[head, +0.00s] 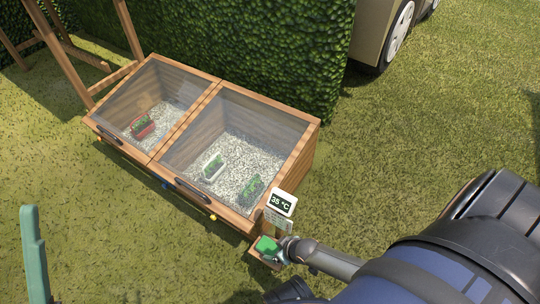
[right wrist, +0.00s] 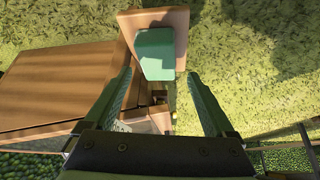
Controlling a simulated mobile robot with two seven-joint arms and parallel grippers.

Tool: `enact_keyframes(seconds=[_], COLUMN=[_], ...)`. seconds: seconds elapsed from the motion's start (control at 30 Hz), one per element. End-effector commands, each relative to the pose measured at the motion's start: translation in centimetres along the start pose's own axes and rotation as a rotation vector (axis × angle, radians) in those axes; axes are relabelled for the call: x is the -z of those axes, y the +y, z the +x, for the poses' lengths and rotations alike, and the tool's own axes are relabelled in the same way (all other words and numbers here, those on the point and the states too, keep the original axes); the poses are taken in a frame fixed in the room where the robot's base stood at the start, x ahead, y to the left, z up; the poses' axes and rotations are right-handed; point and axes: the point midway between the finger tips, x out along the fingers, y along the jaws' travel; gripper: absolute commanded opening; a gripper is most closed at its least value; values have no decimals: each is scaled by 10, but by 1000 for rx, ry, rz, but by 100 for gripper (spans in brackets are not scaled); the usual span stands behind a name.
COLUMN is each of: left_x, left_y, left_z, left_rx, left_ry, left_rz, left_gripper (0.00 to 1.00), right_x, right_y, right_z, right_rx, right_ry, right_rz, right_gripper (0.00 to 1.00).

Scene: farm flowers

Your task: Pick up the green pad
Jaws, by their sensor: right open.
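The green pad (head: 266,244) lies on a small wooden ledge (head: 257,258) at the front right corner of the wooden cold frame. In the right wrist view the green pad (right wrist: 155,54) is a rounded block on the wooden ledge (right wrist: 178,18), just beyond my fingertips. My right gripper (head: 279,254) is beside the pad in the head view, its fingers partly hidden. In the right wrist view my right gripper (right wrist: 157,80) is open, with nothing between its fingers.
The cold frame (head: 234,221) has two glazed lids with handles; several small planters stand on gravel inside. A sign (head: 281,202) reading 35 °C stands above the ledge. A hedge (head: 270,50) and a vehicle (head: 385,30) are behind. Open grass (head: 430,120) lies to the right.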

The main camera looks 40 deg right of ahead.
Motion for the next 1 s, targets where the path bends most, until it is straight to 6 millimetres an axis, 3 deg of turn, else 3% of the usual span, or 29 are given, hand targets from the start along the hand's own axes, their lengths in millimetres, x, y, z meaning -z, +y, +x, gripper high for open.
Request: enact_keyframes(seconds=[0.4, 0.7, 1.0], left_x=[-34, -34, -34], left_y=[19, 20, 20], left_z=[-29, -28, -29], left_rx=[-18, -13, -12], left_ry=[-26, -30, -30], left_rz=[27, 24, 24], left_gripper=[50, 50, 50], right_x=[0, 2, 2], right_y=[3, 3, 3], right_z=[48, 50, 50], right_rx=[1, 0, 0], right_ry=[2, 1, 1], right_rz=[0, -1, -1], right_gripper=[89, 89, 57])
